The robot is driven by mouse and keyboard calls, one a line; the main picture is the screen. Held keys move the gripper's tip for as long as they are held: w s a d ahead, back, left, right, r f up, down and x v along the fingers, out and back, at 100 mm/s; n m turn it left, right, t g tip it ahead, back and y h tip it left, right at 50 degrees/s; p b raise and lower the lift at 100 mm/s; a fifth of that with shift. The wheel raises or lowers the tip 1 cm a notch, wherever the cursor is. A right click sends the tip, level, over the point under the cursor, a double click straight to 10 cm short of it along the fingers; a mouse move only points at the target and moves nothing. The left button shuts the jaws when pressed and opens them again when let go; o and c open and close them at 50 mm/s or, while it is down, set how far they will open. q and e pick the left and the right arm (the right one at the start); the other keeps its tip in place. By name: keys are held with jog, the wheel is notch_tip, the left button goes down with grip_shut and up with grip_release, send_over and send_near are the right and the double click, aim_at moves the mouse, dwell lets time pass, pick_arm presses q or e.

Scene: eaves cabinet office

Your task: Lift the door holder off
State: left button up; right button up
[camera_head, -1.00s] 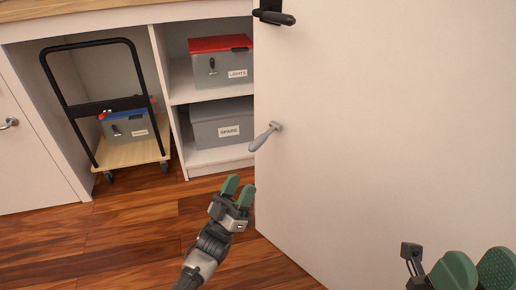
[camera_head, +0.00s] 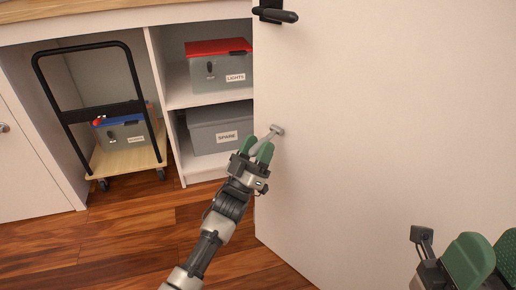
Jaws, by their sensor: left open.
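The open cream door (camera_head: 390,120) fills the right of the view. A black holder with a rounded grip (camera_head: 276,12) sits at the door's edge near the top of the picture. A grey lever handle (camera_head: 273,132) sticks out from the door lower down. My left gripper (camera_head: 257,150) is open, with its green fingertips at the lever handle and partly covering it. I cannot tell whether they touch it. My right gripper (camera_head: 488,258) is at the bottom right corner in front of the door, partly cut off. Its finger gap is unclear.
Left of the door, a cabinet holds a red-lidded LIGHTS box (camera_head: 220,70) above a grey SPARE box (camera_head: 218,128). A black-framed trolley (camera_head: 128,158) carrying a blue-lidded box (camera_head: 124,132) stands in the left bay. The wooden floor (camera_head: 110,240) is clear.

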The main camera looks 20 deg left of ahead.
pick_arm(q)
grip_shut()
